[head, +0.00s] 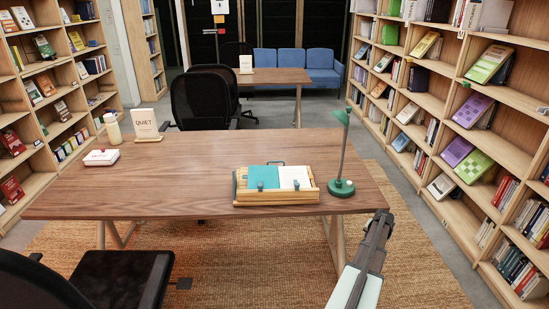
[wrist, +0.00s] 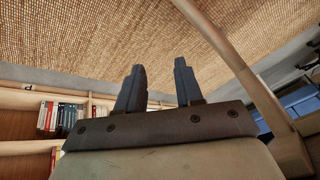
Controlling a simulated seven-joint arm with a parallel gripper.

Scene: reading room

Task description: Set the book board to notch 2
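The book board (head: 276,197) is a wooden stand near the right front of the brown table, left of the green lamp. An open book (head: 293,177) with a teal left side and a white right side rests on it, with two small grey-blue knobs at its lower edge. A dark bar shows behind its top edge. The notches are too small to make out. My gripper (head: 379,222) is off the table's right front corner, apart from the board. In the wrist view my gripper (wrist: 159,88) has its two fingers spread with nothing between them.
The table (head: 190,175) also bears a green lamp (head: 341,187), a QUIET sign (head: 146,124), a white box (head: 101,157) and a pale bottle (head: 112,128). A black chair (head: 121,279) stands at the front left. Bookshelves line both sides. The table's middle is clear.

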